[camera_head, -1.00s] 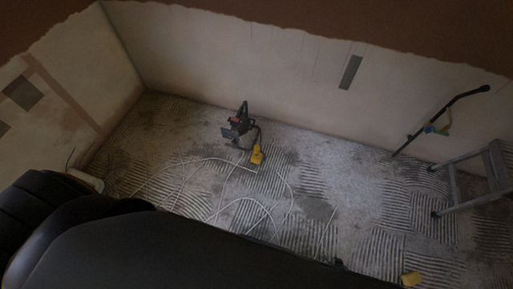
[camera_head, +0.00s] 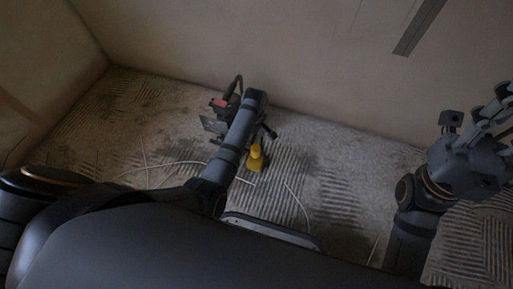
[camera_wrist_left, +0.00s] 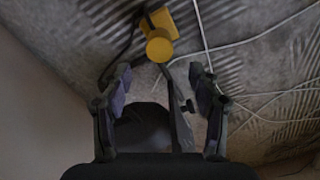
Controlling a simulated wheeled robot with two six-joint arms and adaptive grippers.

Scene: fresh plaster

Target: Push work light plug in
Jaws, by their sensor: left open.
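A yellow block with a rounded yellow top (camera_head: 256,158), which looks like the plug and its socket, is on the floor right of my left forearm. In the left wrist view the round yellow end (camera_wrist_left: 159,48) is beyond my left fingertips, on a yellow block (camera_wrist_left: 160,20). A dark cable runs beside it. How far the plug sits in is unclear. My left gripper (camera_wrist_left: 160,76) is open and empty, apart from the yellow piece; in the head view its dark fingers (camera_head: 268,132) show beside the forearm. My right gripper (camera_head: 492,108) is raised at the right; its jaw opening is unclear.
A dark machine with an orange-red part (camera_head: 216,103), perhaps the work light, stands behind my left forearm. A white cable (camera_head: 150,168) loops over the ridged floor. The plastered back wall (camera_head: 220,40) rises close behind.

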